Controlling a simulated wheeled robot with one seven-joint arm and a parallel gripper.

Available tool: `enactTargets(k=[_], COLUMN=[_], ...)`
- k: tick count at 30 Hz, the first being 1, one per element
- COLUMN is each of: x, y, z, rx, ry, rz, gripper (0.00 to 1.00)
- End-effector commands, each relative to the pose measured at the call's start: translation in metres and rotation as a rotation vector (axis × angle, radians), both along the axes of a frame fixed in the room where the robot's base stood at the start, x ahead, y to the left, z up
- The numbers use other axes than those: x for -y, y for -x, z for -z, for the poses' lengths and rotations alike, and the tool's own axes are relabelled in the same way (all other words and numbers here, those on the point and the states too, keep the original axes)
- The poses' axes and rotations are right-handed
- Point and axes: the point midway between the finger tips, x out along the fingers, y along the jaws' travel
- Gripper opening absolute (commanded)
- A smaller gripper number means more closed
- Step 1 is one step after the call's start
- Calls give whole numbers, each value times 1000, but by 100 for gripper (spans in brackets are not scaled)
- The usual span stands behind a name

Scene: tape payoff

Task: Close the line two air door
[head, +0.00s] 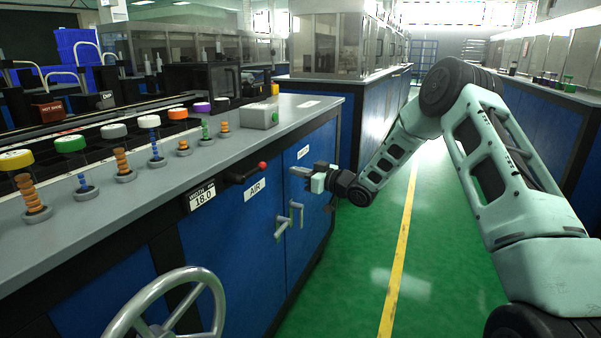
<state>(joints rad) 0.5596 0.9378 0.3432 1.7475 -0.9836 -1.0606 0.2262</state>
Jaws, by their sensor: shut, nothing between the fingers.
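The blue door with the AIR label (235,245) is in the front of the grey-topped cabinet, left of centre. Its metal handle (281,229) is near its right edge. The door looks about flush with the cabinet front; I cannot tell whether it stands slightly ajar. A second blue door (313,200) with its own handle (297,212) adjoins it on the right. My gripper (297,172) is shut and empty. It is in front of the second door in the picture, above and right of the handles. I cannot tell whether it touches anything.
A black lever with a red knob (262,166) juts out above the AIR label. A display reading 18.0 (202,196) and a metal handwheel (170,305) are farther left. Spools and coloured caps line the counter (120,205). The green aisle floor (340,265) is clear.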

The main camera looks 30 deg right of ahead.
Motion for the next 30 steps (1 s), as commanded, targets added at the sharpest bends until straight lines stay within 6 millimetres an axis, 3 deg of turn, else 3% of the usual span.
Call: enactTargets(k=[21, 30], x=[58, 64], y=[70, 79], z=[0, 0], rx=[-2, 0], ry=[2, 1], rz=[4, 2], gripper=[0, 0])
